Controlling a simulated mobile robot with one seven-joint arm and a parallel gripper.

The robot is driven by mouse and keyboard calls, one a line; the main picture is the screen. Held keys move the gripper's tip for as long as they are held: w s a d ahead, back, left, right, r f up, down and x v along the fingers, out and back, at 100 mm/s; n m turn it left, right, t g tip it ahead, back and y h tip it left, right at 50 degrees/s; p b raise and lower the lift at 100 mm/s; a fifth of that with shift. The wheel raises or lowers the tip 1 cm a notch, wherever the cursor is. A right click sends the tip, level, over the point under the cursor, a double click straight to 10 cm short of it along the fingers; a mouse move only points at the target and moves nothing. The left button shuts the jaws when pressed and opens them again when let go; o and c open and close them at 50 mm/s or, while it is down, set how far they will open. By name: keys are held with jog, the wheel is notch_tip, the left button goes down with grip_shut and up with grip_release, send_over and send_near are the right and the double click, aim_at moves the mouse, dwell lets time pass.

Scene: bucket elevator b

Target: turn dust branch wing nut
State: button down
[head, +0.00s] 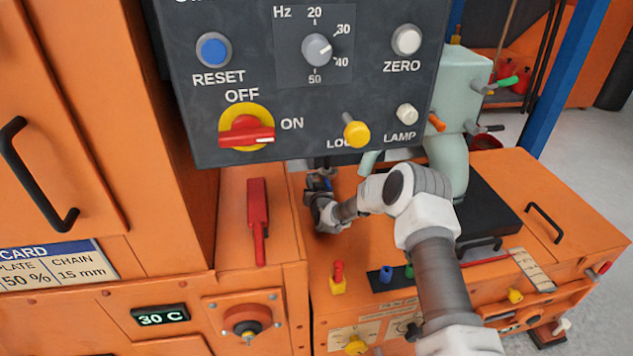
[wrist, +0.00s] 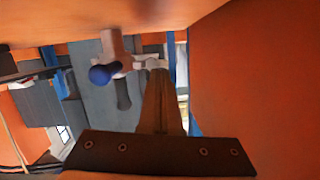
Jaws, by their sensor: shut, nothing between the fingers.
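No part is clearly recognisable as the dust branch wing nut. In the wrist view, a pale grey fitting (wrist: 112,48) with a rounded blue end (wrist: 104,74) stands just beyond and left of my fingertips. I cannot tell whether this is the wing nut or whether the fingers touch it. My gripper (wrist: 157,72) is shut and empty, its fingers together as one narrow bar. In the head view my arm reaches left under the control panel, and my gripper (head: 320,186) is small and dark below the panel's lower edge, its tips hard to make out.
The dark control panel (head: 300,85) overhangs my gripper. An orange cabinet (head: 75,150) stands left, with a red lever (head: 257,220) beside it. A pale green machine (head: 461,90) stands behind my arm. Orange surfaces close in above and right in the wrist view.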

jog(key=shift+s+a+f+n+h, duration=0.1)
jog(key=shift+f+n+h, duration=0.1)
jog(key=shift+n, duration=0.25)
jog(key=shift+a+f+n+h, duration=0.1)
jog(key=shift+n+h, duration=0.1)
jog(key=shift+n, duration=0.25)
jog(key=shift+d, duration=0.1)
